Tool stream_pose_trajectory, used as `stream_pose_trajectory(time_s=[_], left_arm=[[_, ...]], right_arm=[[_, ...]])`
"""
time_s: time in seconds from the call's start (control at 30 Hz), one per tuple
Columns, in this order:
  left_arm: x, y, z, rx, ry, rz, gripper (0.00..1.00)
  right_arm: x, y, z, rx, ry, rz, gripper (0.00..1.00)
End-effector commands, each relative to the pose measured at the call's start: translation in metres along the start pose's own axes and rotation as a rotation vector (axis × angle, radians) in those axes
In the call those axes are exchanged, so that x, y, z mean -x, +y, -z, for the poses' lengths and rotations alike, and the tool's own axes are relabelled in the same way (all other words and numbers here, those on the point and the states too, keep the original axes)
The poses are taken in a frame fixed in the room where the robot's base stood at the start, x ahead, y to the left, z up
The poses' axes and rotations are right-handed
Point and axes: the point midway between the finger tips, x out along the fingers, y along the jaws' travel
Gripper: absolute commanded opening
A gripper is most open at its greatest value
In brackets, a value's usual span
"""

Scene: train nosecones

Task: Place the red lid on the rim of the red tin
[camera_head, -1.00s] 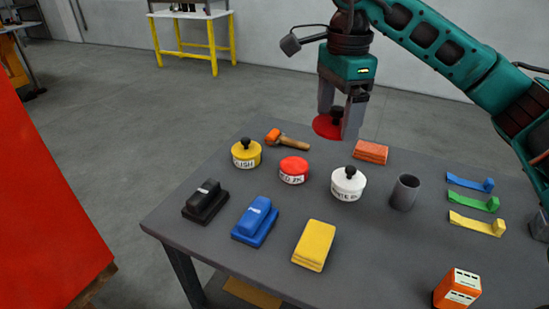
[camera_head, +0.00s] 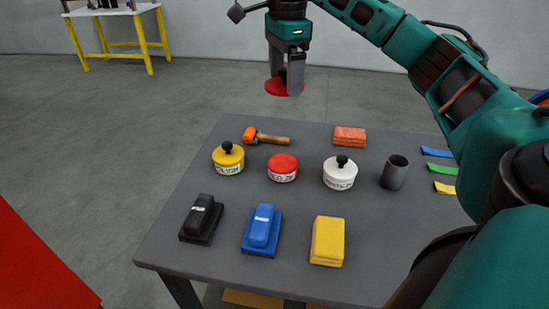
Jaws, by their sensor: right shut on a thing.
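My right gripper (camera_head: 285,82) is shut on the dark knob of the red lid (camera_head: 277,90). It holds the lid in the air, above and behind the far edge of the table in the picture. The red tin (camera_head: 283,174) stands on the grey table, between the yellow tin (camera_head: 228,164) and the white tin (camera_head: 340,179). The lid is well apart from the tin. My left gripper is not in view.
An orange-headed tool (camera_head: 265,137) and an orange-red block (camera_head: 350,136) lie behind the tins. A grey cup (camera_head: 394,172) stands at right. Black (camera_head: 201,218) and blue blocks (camera_head: 262,230) and a yellow sponge-like block (camera_head: 328,241) lie in front.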

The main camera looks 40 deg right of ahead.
Motion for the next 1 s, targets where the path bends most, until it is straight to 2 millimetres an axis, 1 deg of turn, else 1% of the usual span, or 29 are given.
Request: stream_pose_trajectory(time_s=[0.03, 0.17, 0.2, 0.27, 0.33, 0.4, 0.53, 0.6, 0.7, 0.87, 1.0], left_arm=[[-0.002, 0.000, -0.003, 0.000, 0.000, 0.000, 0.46], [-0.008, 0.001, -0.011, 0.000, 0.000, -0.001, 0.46], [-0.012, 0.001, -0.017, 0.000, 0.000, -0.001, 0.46], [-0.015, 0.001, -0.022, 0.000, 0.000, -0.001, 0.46], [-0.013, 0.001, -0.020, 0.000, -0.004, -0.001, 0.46], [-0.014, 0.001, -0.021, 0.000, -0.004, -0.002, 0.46], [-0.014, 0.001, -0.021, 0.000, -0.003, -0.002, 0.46], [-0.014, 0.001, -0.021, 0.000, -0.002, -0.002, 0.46], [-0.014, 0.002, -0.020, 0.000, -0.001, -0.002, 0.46], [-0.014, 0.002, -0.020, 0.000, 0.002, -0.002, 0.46], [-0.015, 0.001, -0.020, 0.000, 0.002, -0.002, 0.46]], right_arm=[[-0.009, 0.000, 0.000, 0.001, 0.000, -0.004, 0.51], [-0.035, 0.001, -0.001, 0.002, 0.000, -0.007, 0.51], [-0.049, 0.001, -0.001, 0.003, 0.000, -0.007, 0.51], [-0.065, 0.001, -0.001, 0.001, 0.001, -0.007, 0.51], [-0.079, 0.001, 0.000, 0.000, 0.003, -0.007, 0.51], [-0.097, 0.002, 0.000, 0.000, 0.004, -0.008, 0.51], [-0.128, 0.001, 0.000, 0.000, 0.002, -0.006, 0.51], [-0.140, 0.001, 0.000, 0.000, 0.002, -0.004, 0.51], [-0.150, 0.001, 0.000, 0.000, 0.001, -0.002, 0.51], [-0.160, 0.001, 0.000, 0.001, 0.000, -0.002, 0.51], [-0.180, 0.001, 0.000, 0.000, 0.001, -0.005, 0.51]])
